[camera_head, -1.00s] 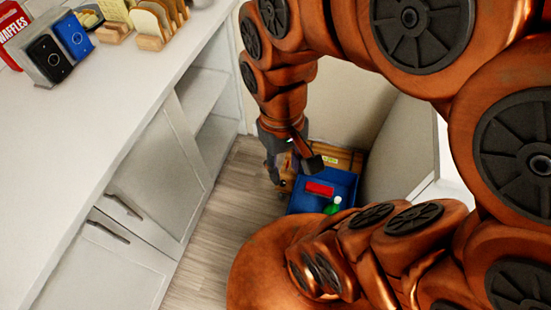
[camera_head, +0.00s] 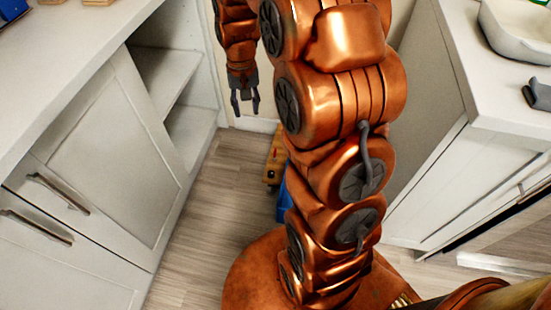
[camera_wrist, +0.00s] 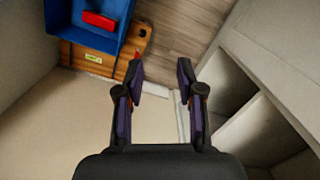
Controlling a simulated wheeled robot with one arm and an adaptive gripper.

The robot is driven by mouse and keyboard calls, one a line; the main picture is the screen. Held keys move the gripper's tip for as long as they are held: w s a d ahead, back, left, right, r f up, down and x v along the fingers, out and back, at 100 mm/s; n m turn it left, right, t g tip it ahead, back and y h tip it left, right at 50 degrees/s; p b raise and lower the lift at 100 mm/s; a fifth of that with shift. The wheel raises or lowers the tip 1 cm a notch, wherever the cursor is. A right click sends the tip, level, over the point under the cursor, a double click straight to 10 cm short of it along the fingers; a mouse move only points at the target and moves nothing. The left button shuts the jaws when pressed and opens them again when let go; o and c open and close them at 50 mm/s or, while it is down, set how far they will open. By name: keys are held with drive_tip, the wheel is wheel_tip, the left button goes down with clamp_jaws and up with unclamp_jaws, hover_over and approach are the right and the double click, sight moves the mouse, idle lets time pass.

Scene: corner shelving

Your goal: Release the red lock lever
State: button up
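A small red piece (camera_wrist: 137,55), possibly the lock lever, shows at the edge of a wooden cart (camera_wrist: 102,66) in the wrist view, just beyond my left fingertip. It looks apart from the finger, but I cannot tell the depth. My gripper (camera_wrist: 160,75) is open and empty. In the head view, my gripper (camera_head: 245,108) hangs fingers down, farther back than the cart. The cart (camera_head: 271,172) is mostly hidden there behind my arm. A blue crate (camera_wrist: 62,25) sits on the cart. I cannot tell the lever's position.
A red block (camera_wrist: 100,21) lies in the crate. A white cabinet with open shelves (camera_head: 167,75) stands left, also close at the right of the wrist view. Another white cabinet (camera_head: 440,170) stands right. Wooden floor (camera_head: 205,210) is clear between the left cabinet and the cart.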

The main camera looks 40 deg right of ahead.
drive_tip(key=w+d+f+m+b, duration=0.1)
drive_tip(key=w+d+f+b, duration=0.3)
drive_tip(key=f, duration=0.5)
drive_tip(key=w+d+f+m+b, duration=0.1)
drive_tip(key=w+d+f+b, duration=0.35)
drive_tip(key=f, duration=0.45)
drive_tip(key=m+b, duration=0.3)
drive_tip(key=b, duration=0.9)
hover_over(275, 152)
drive_tip(key=shift+t, duration=0.4)
drive_tip(key=f, duration=2.5)
drive_tip(key=shift+w+d+f, duration=0.1)
drive_tip(key=shift+w+d, duration=0.1)
drive_tip(key=shift+d, duration=0.1)
wheel_tip(275, 152, down, 8)
drive_tip(key=b, duration=0.3)
drive_tip(key=shift+r, duration=0.2)
drive_tip(key=shift+c, duration=0.2)
clamp_jaws()
